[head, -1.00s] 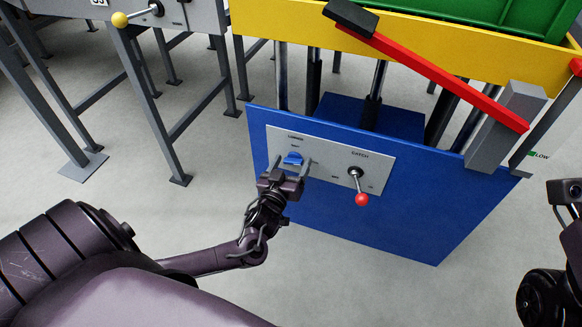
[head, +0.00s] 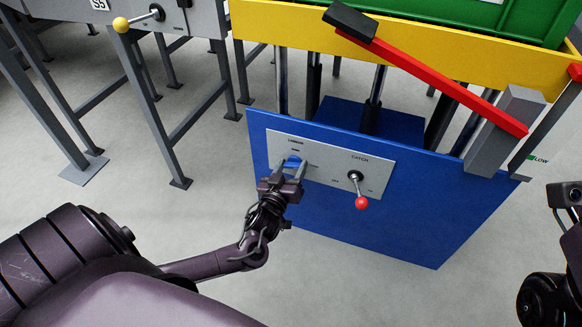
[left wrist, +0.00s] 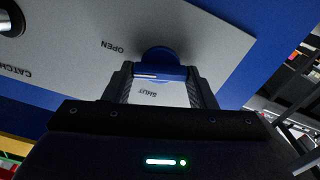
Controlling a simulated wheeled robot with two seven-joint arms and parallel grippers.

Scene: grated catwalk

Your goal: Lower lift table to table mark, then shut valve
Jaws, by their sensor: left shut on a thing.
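The lift table has a yellow deck frame (head: 300,30) raised on posts above a blue base (head: 400,225). On the base's grey panel (head: 325,180) is the blue valve knob (head: 293,161), also seen in the left wrist view (left wrist: 162,60). The panel reads OPEN and SHUT around it; the knob's exact setting is hard to tell. My left gripper (head: 288,176) is shut on the knob, a finger on each side. A green LOW mark (head: 531,158) is at the right, well below the yellow frame. My right arm shows only partly at the right edge; its fingers are not visible.
A red-tipped CATCH lever (head: 361,202) is on the same panel, right of the knob. A red bar (head: 440,75) with a black end slants across the yellow frame. A grey bench with a yellow-knobbed lever (head: 121,24) stands left. Floor in front is clear.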

